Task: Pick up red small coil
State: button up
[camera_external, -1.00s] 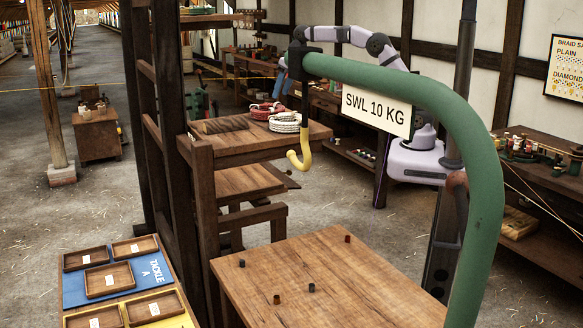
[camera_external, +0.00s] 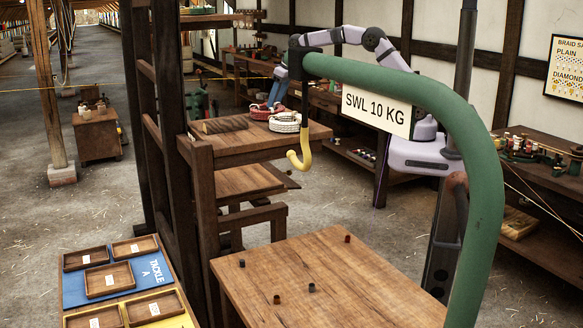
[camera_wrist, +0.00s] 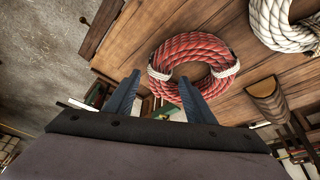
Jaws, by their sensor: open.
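The red coil (camera_wrist: 190,42) lies flat on the wooden table with two white bindings. It also shows in the external view (camera_external: 262,114), on the far table next to the white coil. My gripper (camera_wrist: 160,78) is open and empty, above the coil's near-left side. In the wrist view its right finger overlaps the red rope and its left finger lies just outside the ring. I cannot tell whether a finger touches the rope. In the external view my gripper (camera_external: 277,94) is just above the red coil.
The white coil (camera_external: 285,122) sits right beside the red one. A brown grooved block (camera_external: 226,125) lies to the left on the same table (camera_external: 290,145). A yellow hook (camera_external: 300,161) hangs in the external view, in front of the table. The table edge is near the coil.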

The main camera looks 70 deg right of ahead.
jog(key=shift+p+x, duration=0.4)
jog(key=shift+x, duration=0.95)
jog(key=shift+s, duration=0.1)
grip_shut()
jog(key=shift+r, duration=0.1)
jog(key=shift+r, duration=0.1)
jog(key=shift+r+b, duration=0.3)
jog(key=shift+r, duration=0.15)
notch_tip(320, 180, up, 9)
jog(key=shift+f+b, duration=0.1)
jog(key=shift+b, duration=0.5)
